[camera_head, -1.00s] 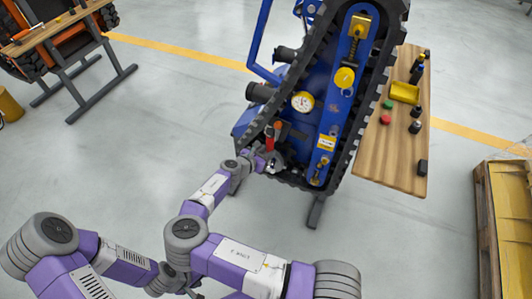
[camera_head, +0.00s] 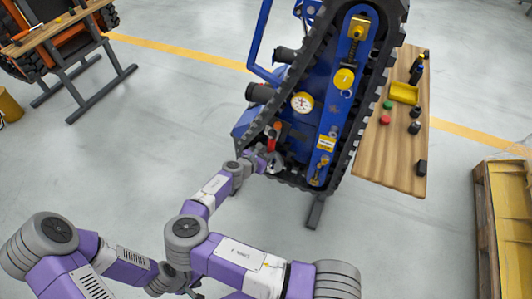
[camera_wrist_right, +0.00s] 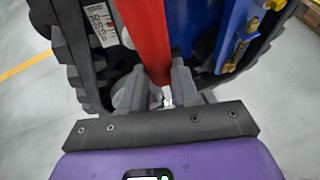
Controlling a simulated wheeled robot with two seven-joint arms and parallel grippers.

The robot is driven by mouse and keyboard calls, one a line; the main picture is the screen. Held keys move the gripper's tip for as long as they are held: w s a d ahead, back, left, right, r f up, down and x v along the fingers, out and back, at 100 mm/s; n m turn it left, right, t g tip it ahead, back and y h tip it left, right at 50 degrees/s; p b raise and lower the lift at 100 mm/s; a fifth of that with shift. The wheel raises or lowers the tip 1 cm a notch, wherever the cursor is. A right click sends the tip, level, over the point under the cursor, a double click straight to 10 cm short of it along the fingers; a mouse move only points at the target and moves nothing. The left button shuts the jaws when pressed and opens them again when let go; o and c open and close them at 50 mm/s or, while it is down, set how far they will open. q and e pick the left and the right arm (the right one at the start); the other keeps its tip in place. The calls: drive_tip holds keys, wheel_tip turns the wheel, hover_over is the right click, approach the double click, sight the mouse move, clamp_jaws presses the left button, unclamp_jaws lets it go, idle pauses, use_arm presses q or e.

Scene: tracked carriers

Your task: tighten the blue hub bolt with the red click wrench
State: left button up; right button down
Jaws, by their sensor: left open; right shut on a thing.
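The red click wrench (camera_head: 272,137) stands against the lower left side of the blue tracked carrier (camera_head: 327,108). My right gripper (camera_head: 268,161) is at its lower end, inside the track loop's edge. In the right wrist view the red wrench (camera_wrist_right: 147,38) runs up between the two grey fingers of my right gripper (camera_wrist_right: 158,88), which are shut on it. The wrench's working end is hidden. I cannot make out the blue hub bolt in either view. My left gripper (camera_head: 195,292) shows only in part at the bottom edge, behind my right arm, and is open.
The carrier's black track (camera_head: 366,110) surrounds its blue side plate, which bears a white gauge (camera_head: 302,102) and yellow parts. A wooden bench (camera_head: 394,155) with a yellow tray (camera_head: 405,93) stands to the right. A wooden pallet (camera_head: 487,240) is further right.

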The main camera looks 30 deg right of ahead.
drive_tip(key=shift+s+d+m, duration=0.3)
drive_tip(key=shift+s, duration=0.05)
drive_tip(key=shift+s+d+m+t+y+p, duration=0.3)
drive_tip(key=shift+s+d+t+y+p, duration=0.1)
drive_tip(key=shift+s+d, duration=0.1)
idle(0.3)
drive_tip(key=shift+s+d+f+m+t, duration=0.15)
drive_tip(key=shift+s+d+m+t, duration=0.15)
drive_tip(key=shift+s+d+m, duration=0.15)
drive_tip(key=shift+s+d+f+m+y, duration=0.2)
drive_tip(key=shift+s+d+m+y, duration=0.1)
drive_tip(key=shift+s+y, duration=0.2)
